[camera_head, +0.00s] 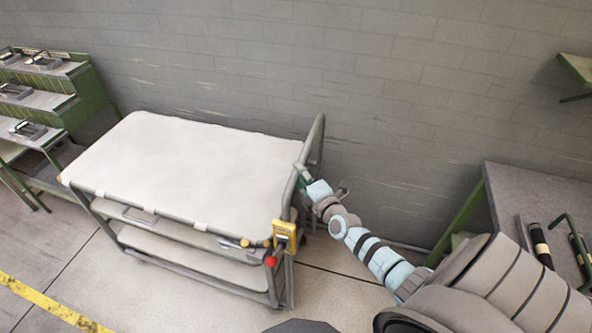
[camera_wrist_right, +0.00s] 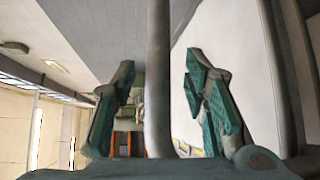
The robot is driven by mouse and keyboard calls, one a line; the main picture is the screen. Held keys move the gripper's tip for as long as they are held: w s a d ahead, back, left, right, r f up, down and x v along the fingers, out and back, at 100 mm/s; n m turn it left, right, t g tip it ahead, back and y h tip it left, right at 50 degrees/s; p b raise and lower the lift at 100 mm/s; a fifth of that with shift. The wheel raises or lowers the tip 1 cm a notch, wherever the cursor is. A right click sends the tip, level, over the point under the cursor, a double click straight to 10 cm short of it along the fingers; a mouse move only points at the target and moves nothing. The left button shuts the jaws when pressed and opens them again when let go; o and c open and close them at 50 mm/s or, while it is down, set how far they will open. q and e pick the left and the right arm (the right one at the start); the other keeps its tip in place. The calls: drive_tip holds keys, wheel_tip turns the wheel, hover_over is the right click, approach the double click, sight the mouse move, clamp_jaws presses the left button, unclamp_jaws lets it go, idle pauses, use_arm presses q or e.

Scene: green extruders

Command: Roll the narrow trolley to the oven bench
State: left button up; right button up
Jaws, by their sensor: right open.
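A trolley (camera_head: 190,160) with a pale padded top, lower shelves and a grey tube frame stands against the wall, left of centre in the head view. Its upright push handle (camera_head: 318,140) is at its right end. My right gripper (camera_head: 303,180) is at this handle. In the right wrist view the handle bar (camera_wrist_right: 158,80) runs between the two green fingers of my right gripper (camera_wrist_right: 160,72), which are apart with gaps on both sides. My left gripper is out of view. I cannot tell which thing is the oven bench.
A green stepped rack (camera_head: 75,110) with small metal devices stands left of the trolley. A grey-topped bench (camera_head: 530,185) with dark cylinders (camera_head: 541,244) is at the right. A yellow floor line (camera_head: 50,305) crosses the lower left. Floor in front of the trolley is clear.

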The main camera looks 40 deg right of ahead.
drive_tip(key=shift+b+x, duration=0.7)
drive_tip(key=shift+x, duration=0.85)
clamp_jaws()
